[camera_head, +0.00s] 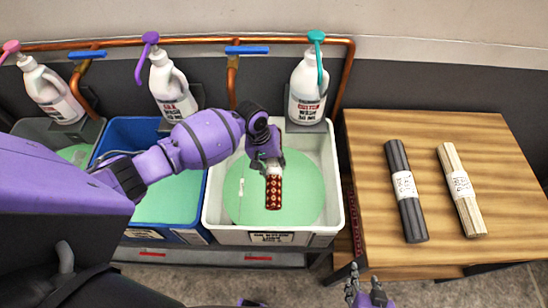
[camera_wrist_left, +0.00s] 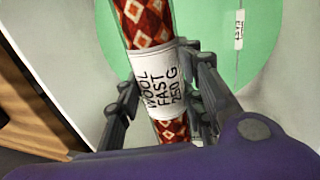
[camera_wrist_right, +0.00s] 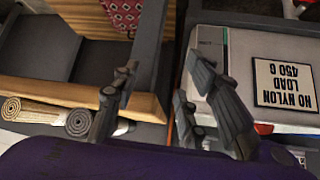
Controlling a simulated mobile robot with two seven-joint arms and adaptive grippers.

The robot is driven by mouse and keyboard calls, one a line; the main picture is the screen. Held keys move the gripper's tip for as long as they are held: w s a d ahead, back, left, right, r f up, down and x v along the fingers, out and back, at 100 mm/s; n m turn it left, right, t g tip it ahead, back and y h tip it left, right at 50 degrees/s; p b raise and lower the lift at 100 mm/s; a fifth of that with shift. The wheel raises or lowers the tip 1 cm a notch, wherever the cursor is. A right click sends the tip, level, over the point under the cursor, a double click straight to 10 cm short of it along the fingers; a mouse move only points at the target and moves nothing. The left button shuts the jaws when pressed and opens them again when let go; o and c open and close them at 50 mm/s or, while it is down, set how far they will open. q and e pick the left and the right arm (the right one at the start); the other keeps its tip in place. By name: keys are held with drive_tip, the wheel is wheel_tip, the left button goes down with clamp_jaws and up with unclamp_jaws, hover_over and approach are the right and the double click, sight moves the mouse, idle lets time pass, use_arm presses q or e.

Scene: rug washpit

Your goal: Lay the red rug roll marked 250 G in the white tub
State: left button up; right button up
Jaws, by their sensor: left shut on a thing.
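The red patterned rug roll (camera_head: 273,195) has a white band, which reads WOOL FAST 250 G in the left wrist view (camera_wrist_left: 165,88). My left gripper (camera_head: 267,158) is shut on the roll around its band. The roll points toward the front, over the green liquid of the white tub (camera_head: 213,205). I cannot tell how high it is above the liquid. The tub's front sign (camera_wrist_right: 284,82) reads NO NYLON LOAD 450 G in the right wrist view. My right gripper (camera_head: 368,290) is open and empty, in front of the tub and table.
A wooden table (camera_head: 450,140) at the right holds a grey roll (camera_head: 408,200) and a cream roll (camera_head: 462,190). A blue tub (camera_head: 125,128) stands left of the white one. Several pump bottles, one teal-topped (camera_head: 307,90), line the back.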

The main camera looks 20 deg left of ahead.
use_arm(q)
drive_tip(key=a+b+x, duration=0.1)
drive_tip(key=b+x, duration=0.3)
drive_tip(key=x, duration=0.1)
drive_tip(key=a+b+x, duration=0.1)
drive_tip(key=b+x, duration=0.3)
drive_tip(key=x, duration=0.2)
drive_tip(key=s+a+b+x, duration=0.1)
drive_tip(key=b+x, duration=0.4)
drive_tip(key=x, duration=0.1)
drive_tip(key=shift+s+a+f, duration=0.15)
drive_tip(key=shift+a+f, duration=0.1)
drive_tip(key=shift+f, duration=0.3)
drive_tip(key=shift+f+b, duration=0.3)
drive_tip(key=shift+f, duration=0.05)
drive_tip(key=shift+f+b, duration=0.35)
drive_tip(key=shift+b, duration=0.1)
use_arm(e)
drive_tip(key=s+d+f+g, duration=0.1)
drive_tip(key=s+f, duration=0.3)
drive_tip(key=f, duration=1)
drive_tip(key=shift+f, duration=0.15)
drive_tip(key=shift+s+f, duration=0.1)
drive_tip(key=shift+s, duration=0.1)
use_arm(q)
drive_tip(key=shift+f, duration=0.15)
use_arm(e)
drive_tip(key=shift+s, duration=0.1)
